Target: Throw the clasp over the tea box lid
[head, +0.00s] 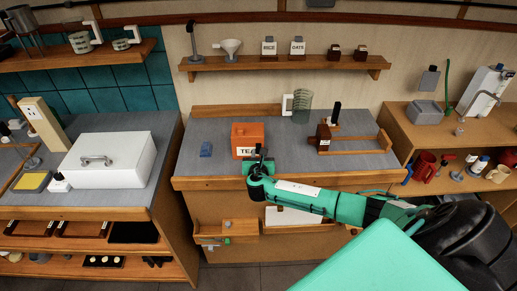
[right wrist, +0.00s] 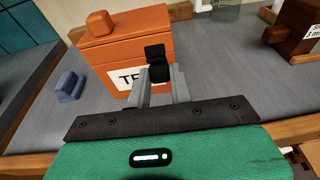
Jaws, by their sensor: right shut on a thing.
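The orange tea box (head: 248,136) stands on the grey worktop (head: 215,172), its white "TE…" label partly hidden by my gripper. In the right wrist view the box (right wrist: 125,52) shows an orange knob (right wrist: 99,22) at its upper left. My right gripper (head: 259,158) is at the front of the box, its two grey fingers shut on the black clasp (right wrist: 156,62). The clasp stands upright in front of the box's upper right face; I cannot tell whether it lies over the lid's edge. My left gripper is not in view.
A small blue block (head: 206,149) lies left of the box. To the right are a brown box (head: 323,138) and a wooden rail (head: 358,151); behind is a clear jar (head: 301,106). A large white case (head: 108,160) stands on the left counter.

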